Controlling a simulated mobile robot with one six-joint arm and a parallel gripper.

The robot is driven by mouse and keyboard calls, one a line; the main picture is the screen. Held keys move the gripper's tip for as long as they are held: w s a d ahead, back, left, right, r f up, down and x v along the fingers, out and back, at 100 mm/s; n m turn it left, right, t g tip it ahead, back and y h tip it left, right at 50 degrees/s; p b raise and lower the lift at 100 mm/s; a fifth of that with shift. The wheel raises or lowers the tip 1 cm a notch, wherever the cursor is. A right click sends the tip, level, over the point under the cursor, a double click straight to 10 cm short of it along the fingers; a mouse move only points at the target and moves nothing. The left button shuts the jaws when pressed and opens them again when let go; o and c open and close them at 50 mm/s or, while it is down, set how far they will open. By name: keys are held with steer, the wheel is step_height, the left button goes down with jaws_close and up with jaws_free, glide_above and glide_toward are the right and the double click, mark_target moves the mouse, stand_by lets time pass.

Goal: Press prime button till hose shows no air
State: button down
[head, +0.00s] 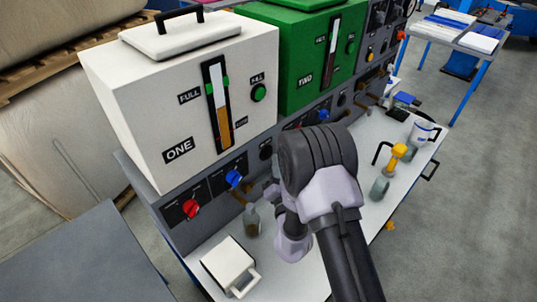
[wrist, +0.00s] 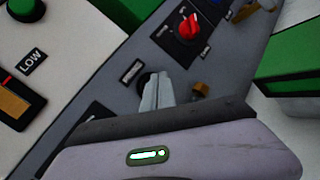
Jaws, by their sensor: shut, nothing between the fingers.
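My gripper (wrist: 157,92) is shut and empty, its fingertips at a dark round button (wrist: 146,78) on the grey panel in the wrist view. A small label, too blurred to read, sits beside the button. The fingers cover part of it, so I cannot tell whether they touch or press it. In the head view a dark round button (head: 266,152) shows under tank ONE (head: 140,110), left of my arm. My arm hides most of the gripper there. The sight tube (head: 220,115) on tank ONE is partly filled with amber. I cannot make out a hose clearly.
A red knob (head: 191,208) and a blue knob (head: 234,179) stick out left of my gripper. A bottle (head: 252,221) and a white square container (head: 230,266) stand on the bench below. The green tank (head: 300,60) is right. A mug (head: 424,133) stands far right.

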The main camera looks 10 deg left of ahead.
steer(key=shift+w+a, duration=0.25)
steer(key=shift+a, duration=0.05)
steer(key=shift+w+a+p, duration=0.25)
steer(key=shift+a+p, duration=0.1)
steer(key=shift+p, duration=0.05)
stand_by(0.5)
stand_by(0.4)
steer(key=shift+s+d, duration=0.5)
steer(key=shift+d, duration=0.15)
steer(key=shift+b, duration=0.3)
steer(key=s+d+b, duration=0.1)
steer(key=d, duration=0.1)
steer(key=s+d+b, duration=0.1)
steer(key=s+d, duration=0.1)
stand_by(2.9)
